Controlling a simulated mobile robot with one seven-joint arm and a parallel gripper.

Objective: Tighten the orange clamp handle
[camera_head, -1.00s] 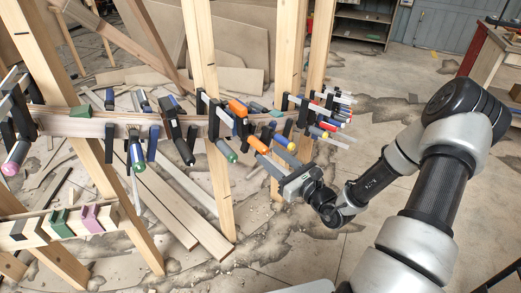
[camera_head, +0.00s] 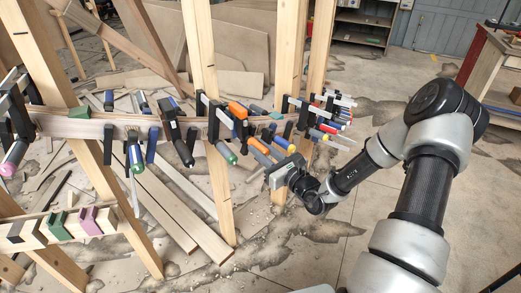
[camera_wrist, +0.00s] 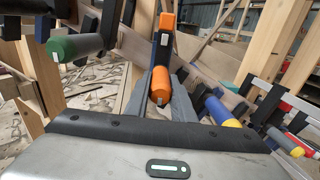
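The orange clamp handle (camera_head: 259,146) hangs on a dark bar clamp on the curved wooden stringer.
A green clamp handle (camera_wrist: 75,47) is left of my gripper and a blue and yellow handle (camera_wrist: 220,109) is close on the right. Several red and blue clamps (camera_head: 325,128) crowd the stringer's right end. A wooden post (camera_head: 222,190) stands left of my gripper.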

